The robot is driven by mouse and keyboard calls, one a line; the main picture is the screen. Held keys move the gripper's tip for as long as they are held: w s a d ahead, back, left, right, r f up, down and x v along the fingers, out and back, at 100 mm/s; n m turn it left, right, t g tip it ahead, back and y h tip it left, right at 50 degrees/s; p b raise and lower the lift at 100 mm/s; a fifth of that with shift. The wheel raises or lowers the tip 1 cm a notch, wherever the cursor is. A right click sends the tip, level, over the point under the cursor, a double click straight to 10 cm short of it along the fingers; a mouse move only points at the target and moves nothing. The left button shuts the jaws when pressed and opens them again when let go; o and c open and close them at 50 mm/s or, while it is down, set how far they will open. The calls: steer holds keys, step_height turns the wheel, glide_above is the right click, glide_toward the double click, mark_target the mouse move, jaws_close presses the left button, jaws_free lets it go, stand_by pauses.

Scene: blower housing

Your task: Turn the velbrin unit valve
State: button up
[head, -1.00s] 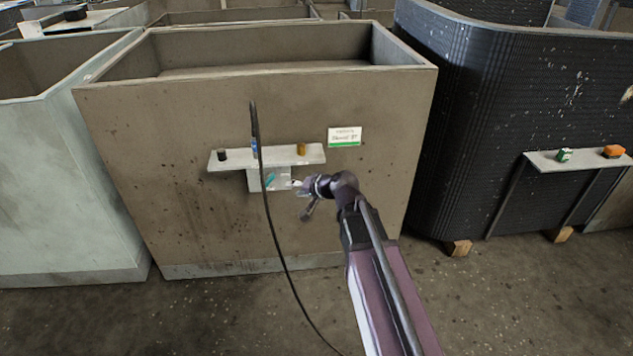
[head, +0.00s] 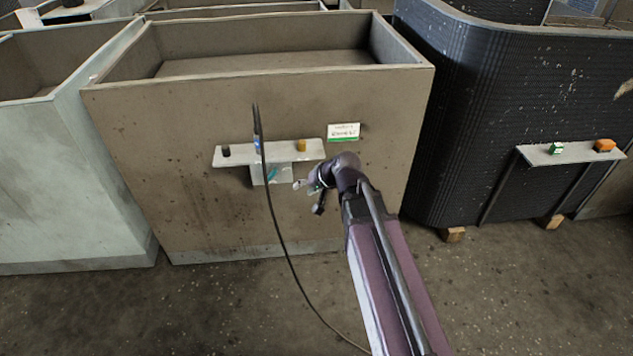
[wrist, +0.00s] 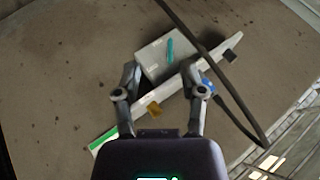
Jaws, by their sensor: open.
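A pale box (head: 259,178) with a teal handle (head: 271,174) is fixed to the brown housing wall under a small shelf; the handle looks like the valve lever. The box (wrist: 155,58) and its teal handle (wrist: 169,50) also show in the wrist view, where the handle lies ahead of my fingers. My gripper (head: 302,184) is just right of the box in the head view. In the wrist view my gripper (wrist: 160,78) is open, with its fingers apart and nothing seen held between them. I cannot tell whether a finger touches the box.
The shelf (head: 235,155) holds a black knob (head: 226,151), a blue part (head: 257,143) and a yellow-brown part (head: 302,146). A black cable (head: 274,215) hangs in front of the shelf and box. A white-green label (head: 343,132) is at upper right. The floor in front is clear.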

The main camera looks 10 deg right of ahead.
steer(key=s+d+r+n+g+h+p, duration=0.1)
steer(key=s+d+r+g+h+p, duration=0.1)
steer(key=s+r+p, duration=0.1)
steer(key=shift+s+d+r+p, duration=0.35)
steer(key=shift+s+p, duration=0.4)
steer(key=shift+p, duration=0.6)
steer(key=shift+a, duration=0.1)
steer(key=shift+c, duration=0.2)
